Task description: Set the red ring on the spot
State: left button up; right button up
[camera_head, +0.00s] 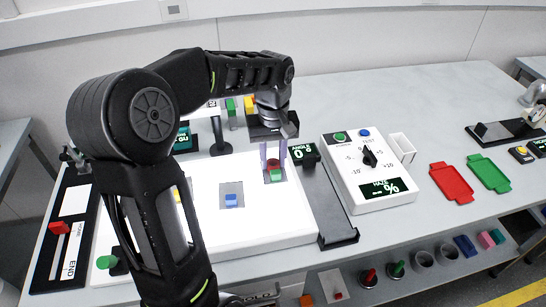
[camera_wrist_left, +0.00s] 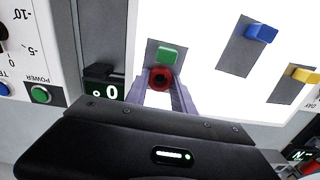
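The red ring (camera_head: 273,163) is low over the bright white panel (camera_head: 275,225), between the fingertips of my left gripper (camera_head: 273,158). The ring also shows in the left wrist view (camera_wrist_left: 161,79), where the fingers (camera_wrist_left: 162,88) flank it and it fills their gap, so the gripper looks shut on it. A green block (camera_head: 276,175) lies just beside the ring on a grey patch; it also shows in the wrist view (camera_wrist_left: 167,54). I cannot tell whether the ring touches the panel. Which mark is the spot is not clear. My right gripper is not in view.
A blue block (camera_head: 231,200) stands on another grey patch of the panel. A dark angle gauge (camera_head: 330,205) lies right of the panel, then a white control box (camera_head: 367,170). A red tray (camera_head: 451,182) and a green tray (camera_head: 488,173) are further right. The table behind the trays is clear.

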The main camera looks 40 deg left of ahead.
aim_at(274, 162)
pick_arm(q)
jog(key=o, duration=0.5)
jog(key=shift+c, duration=0.2)
jog(key=shift+r, duration=0.15)
notch_tip(274, 162, up, 8)
jog(key=shift+r, duration=0.1)
notch_tip(274, 162, up, 4)
jog(key=p, duration=0.3)
dwell(0.6)
